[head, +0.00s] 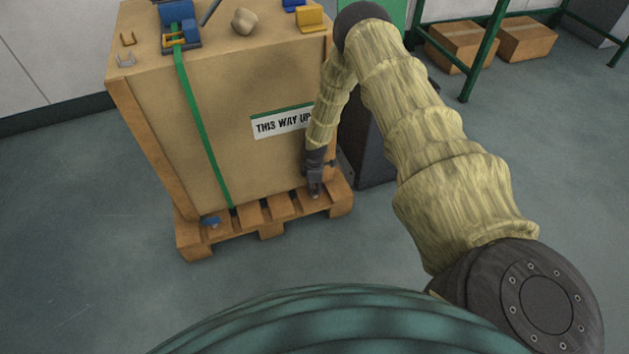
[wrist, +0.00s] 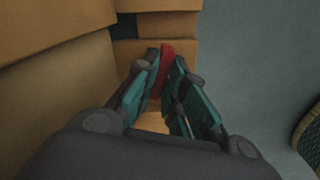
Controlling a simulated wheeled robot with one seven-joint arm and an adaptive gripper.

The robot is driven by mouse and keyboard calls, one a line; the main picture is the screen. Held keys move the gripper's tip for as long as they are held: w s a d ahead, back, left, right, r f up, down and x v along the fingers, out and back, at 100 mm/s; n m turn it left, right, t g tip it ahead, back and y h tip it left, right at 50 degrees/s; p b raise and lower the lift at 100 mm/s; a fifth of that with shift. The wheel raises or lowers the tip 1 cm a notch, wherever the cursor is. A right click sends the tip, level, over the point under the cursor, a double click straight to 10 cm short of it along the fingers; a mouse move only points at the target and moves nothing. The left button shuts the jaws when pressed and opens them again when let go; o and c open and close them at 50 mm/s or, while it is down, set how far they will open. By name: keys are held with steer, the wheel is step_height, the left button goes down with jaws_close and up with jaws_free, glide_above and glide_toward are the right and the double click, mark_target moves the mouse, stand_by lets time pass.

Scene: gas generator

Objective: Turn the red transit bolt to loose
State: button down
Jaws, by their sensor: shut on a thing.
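The red transit bolt (wrist: 165,62) shows in the wrist view as a narrow upright red shape between my fingers. My gripper (wrist: 163,85) is shut on it, with a teal-padded finger on each side. In the head view my gripper (head: 315,190) points down at the right front of the pallet (head: 285,212), beside the crate's lower right corner. The bolt can hardly be made out there behind the fingers. How far the bolt is turned cannot be told.
A large crate (head: 225,135) with a "THIS WAY UP" label (head: 282,123) and a green strap (head: 203,135) stands on the pallet. A blue fitting (head: 211,221) is at the pallet's left front. A dark cabinet (head: 370,150) stands close behind my forearm. The floor in front is clear.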

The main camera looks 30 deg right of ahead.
steer(key=shift+d+n, duration=0.1)
steer(key=shift+n, duration=1.6)
steer(key=c, duration=1.5)
jaws_free()
steer(key=shift+r, duration=6)
